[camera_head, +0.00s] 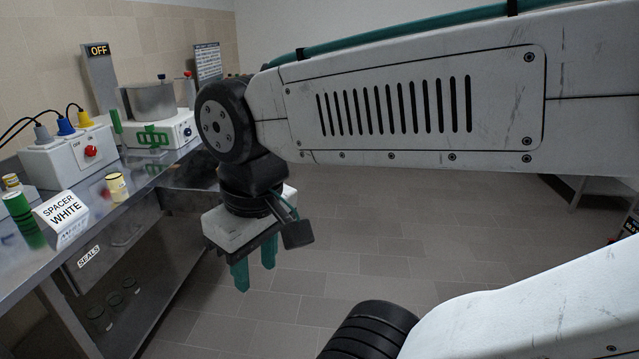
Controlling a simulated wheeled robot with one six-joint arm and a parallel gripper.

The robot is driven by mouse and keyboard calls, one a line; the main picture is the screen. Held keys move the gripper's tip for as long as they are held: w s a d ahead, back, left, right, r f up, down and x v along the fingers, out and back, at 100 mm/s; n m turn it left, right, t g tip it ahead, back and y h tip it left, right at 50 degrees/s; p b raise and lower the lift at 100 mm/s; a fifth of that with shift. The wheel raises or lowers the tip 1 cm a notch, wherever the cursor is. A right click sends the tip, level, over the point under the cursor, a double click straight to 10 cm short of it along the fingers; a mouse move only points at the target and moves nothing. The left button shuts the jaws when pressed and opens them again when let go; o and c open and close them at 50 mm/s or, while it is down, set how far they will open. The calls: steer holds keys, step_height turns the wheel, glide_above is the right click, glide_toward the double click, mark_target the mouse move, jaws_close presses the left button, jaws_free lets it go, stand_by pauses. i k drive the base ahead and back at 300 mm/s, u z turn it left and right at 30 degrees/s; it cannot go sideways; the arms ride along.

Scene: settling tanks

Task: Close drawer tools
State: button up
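My gripper (254,268) hangs in front of the bench with its two teal fingers pointing down. The fingers are apart, with only floor between them. Behind and to the left of the gripper, a dark drawer-like part (185,202) juts out below the bench top. My arm and gripper hide part of it, and no "tools" label can be read on it. A drawer front marked SEALS (118,240) shows nearer, under the bench top. I cannot tell whether the gripper touches the jutting part.
The steel bench (150,190) runs along the left. On it stand a SPACER WHITE sign (62,215), a cream cylinder (116,187), a green-banded cylinder (22,218) and a white box with a red button (70,153). Jars sit on the lower shelf.

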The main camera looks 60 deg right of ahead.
mark_target(185, 190)
steer(key=z, duration=0.6)
steer(key=i, duration=2.1)
steer(key=z, duration=0.35)
